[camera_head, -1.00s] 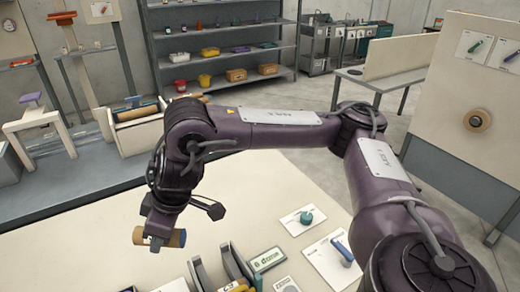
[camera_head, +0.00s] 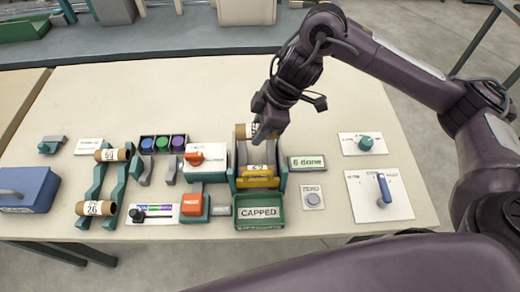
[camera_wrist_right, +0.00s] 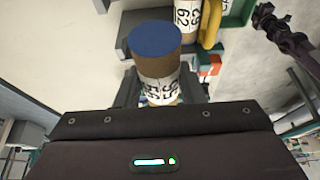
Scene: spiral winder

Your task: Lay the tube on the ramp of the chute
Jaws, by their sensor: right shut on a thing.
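My right gripper (camera_head: 262,128) is shut on a brown cardboard tube (camera_head: 243,131) with a white printed label. In the right wrist view this tube (camera_wrist_right: 157,62) shows a blue end. It is held at the far end of the chute (camera_head: 232,170), over or at the top of its grey ramp (camera_head: 257,153); I cannot tell whether it touches. Another tube (camera_head: 259,169), labelled 62, lies lower on the ramp by the yellow bar (camera_head: 258,183). A dark arm, apparently my left, shows at the right wrist view's upper right; its jaws are unclear.
A green CAPPED tray (camera_head: 259,223) stands before the chute. A "6 done" display (camera_head: 307,163) stands close on the right. The table behind the chute is clear.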

